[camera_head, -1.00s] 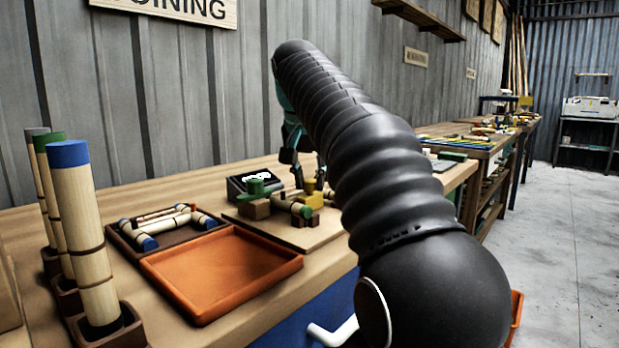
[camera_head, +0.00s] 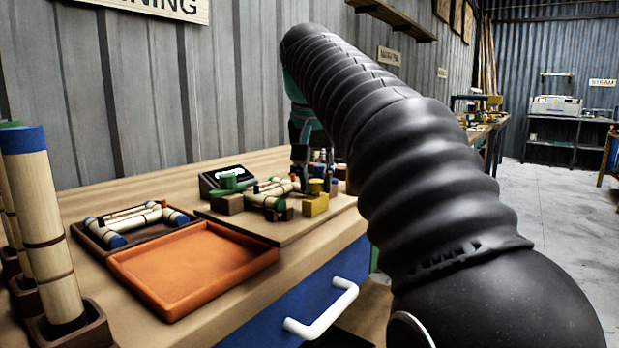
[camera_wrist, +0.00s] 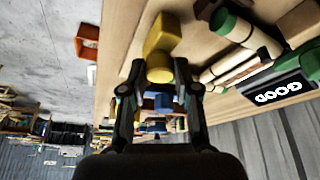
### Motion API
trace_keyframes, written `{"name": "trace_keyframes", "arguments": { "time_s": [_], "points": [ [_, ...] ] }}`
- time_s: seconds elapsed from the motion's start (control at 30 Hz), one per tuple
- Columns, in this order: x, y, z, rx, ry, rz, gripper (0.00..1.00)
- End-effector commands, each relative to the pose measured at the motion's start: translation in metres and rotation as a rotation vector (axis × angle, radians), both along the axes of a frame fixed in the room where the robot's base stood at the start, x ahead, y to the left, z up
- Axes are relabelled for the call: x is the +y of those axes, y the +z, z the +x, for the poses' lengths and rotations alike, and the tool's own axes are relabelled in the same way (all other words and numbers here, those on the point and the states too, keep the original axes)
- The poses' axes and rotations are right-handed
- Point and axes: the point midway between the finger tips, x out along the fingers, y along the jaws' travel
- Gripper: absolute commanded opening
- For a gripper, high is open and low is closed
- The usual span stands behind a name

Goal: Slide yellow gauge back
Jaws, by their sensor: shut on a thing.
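The yellow gauge (camera_head: 316,205), a small block with a round knob on top, stands at the right part of the wooden board in the head view. It shows upright in the wrist view (camera_wrist: 162,36), with its knob between my fingertips. My gripper (camera_head: 312,160) reaches down at the gauge from behind. In the wrist view my gripper (camera_wrist: 160,78) has a finger on each side of the knob and is shut on it. The exact finger contact is partly hidden. A bent rattan piece with green ends (camera_head: 268,201) lies left of the gauge.
A black display (camera_head: 222,180) stands behind the board; it reads GOOD in the wrist view (camera_wrist: 279,92). An empty orange tray (camera_head: 195,265) and a dark tray (camera_head: 90,236) of rattan parts lie left. Upright rattan poles (camera_head: 45,225) stand far left. A white drawer handle (camera_head: 322,308) juts from the bench front.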

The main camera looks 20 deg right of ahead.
Motion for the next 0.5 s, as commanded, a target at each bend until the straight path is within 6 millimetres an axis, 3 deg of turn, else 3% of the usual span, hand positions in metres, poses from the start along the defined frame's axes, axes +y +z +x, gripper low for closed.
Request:
{"name": "trace_keyframes", "arguments": {
  "time_s": [0.07, 0.1, 0.2, 0.5],
  "points": [
    [-0.0025, -0.0010, -0.0028, 0.011, -0.005, -0.003, 0.00],
    [-0.0027, -0.0011, -0.0031, 0.011, -0.007, -0.004, 0.35],
    [-0.0025, -0.0009, -0.0028, 0.010, -0.006, -0.003, 0.56],
    [0.0003, 0.0001, -0.0017, 0.007, -0.001, -0.002, 0.56]
  ]
}}
